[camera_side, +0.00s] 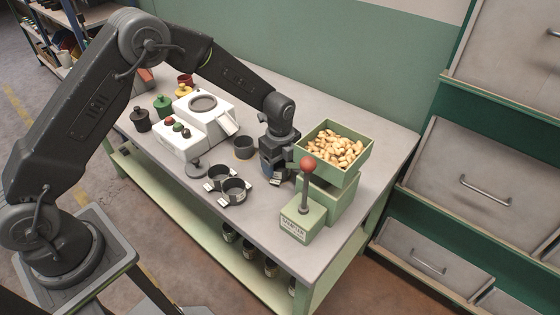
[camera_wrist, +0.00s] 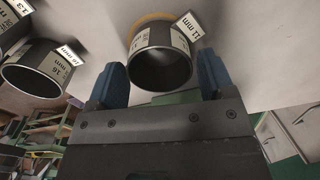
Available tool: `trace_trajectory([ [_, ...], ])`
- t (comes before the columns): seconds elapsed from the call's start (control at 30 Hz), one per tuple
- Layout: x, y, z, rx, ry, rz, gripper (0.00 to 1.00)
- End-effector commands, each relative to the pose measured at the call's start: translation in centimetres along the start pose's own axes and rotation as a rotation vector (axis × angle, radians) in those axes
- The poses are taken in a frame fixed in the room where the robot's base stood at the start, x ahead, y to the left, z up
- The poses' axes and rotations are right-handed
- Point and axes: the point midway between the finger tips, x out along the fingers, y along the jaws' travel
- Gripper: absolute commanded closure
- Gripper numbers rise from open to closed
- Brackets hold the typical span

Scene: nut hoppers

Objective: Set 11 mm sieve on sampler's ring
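The sieve tagged 11 mm (camera_wrist: 160,68) is a dark, open cylinder with a white label, between my gripper's blue fingers in the wrist view. A yellow-orange band or ring (camera_wrist: 148,18) shows at its far end; whether it is separate from the sieve is unclear. My gripper (camera_side: 272,168) is low over the bench, just left of the green sampler (camera_side: 303,218) with its red-knobbed lever. The fingers lie close along both sides of the sieve; I cannot tell whether they press on it. In the side view my gripper mostly hides the sieve.
A green bin of nuts (camera_side: 322,166) sits above the sampler. A dark cup (camera_side: 243,147) and a white machine (camera_side: 180,135) stand behind left.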

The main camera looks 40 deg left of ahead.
Motion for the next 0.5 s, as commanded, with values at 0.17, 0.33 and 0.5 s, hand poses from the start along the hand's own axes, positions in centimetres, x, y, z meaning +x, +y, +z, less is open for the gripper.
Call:
trace_trajectory([
  [0.17,0.0,0.0,0.0,0.0,0.0,0.0,0.13],
  [0.33,-0.1,0.0,0.0,0.0,0.0,0.0,0.13],
  [0.5,-1.3,-0.1,0.0,0.0,0.0,-0.002,0.13],
])
